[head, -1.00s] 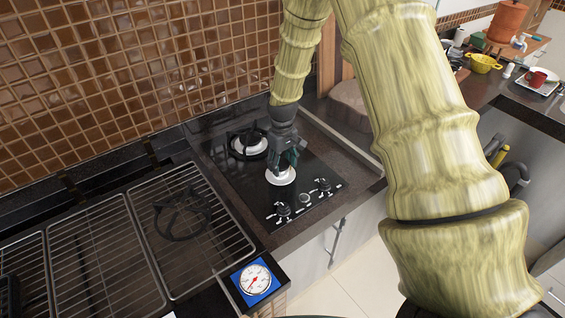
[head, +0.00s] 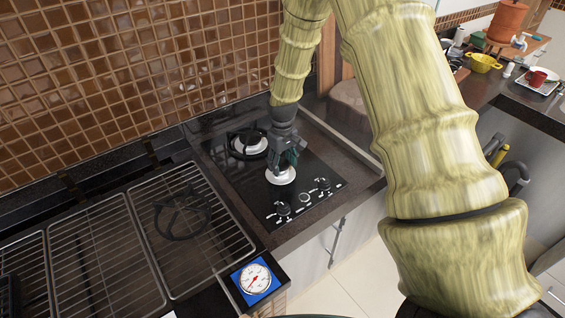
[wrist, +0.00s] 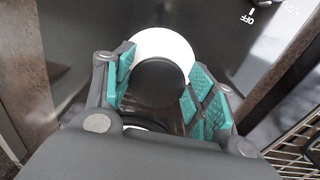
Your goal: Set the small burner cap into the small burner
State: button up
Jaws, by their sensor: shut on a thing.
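The small burner cap is a round black disc (wrist: 160,84), seen in the wrist view between the teal pads of my gripper (wrist: 158,95). My gripper is shut on it. The small burner is a white round base (wrist: 165,42) just behind and under the cap; the cap hides part of it. In the head view, my gripper (head: 286,161) points down right over the small burner (head: 281,177) on the black glass cooktop. The cap is hidden there by the fingers. I cannot tell whether the cap touches the burner.
A larger white burner (head: 249,146) with a black pan support stands behind my gripper to the left. Control knobs (head: 283,209) are in front. Wire grill racks (head: 110,250) with a black ring support (head: 183,216) lie left. A dial gauge (head: 255,280) sits at the front.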

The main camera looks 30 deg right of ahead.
aim_at(283, 165)
jog(key=shift+f+b, duration=0.3)
jog(key=shift+f, duration=0.45)
jog(key=o, duration=1.1)
jog(key=shift+r, duration=0.1)
notch_tip(283, 165, up, 12)
jog(key=shift+f, duration=0.1)
dwell(0.3)
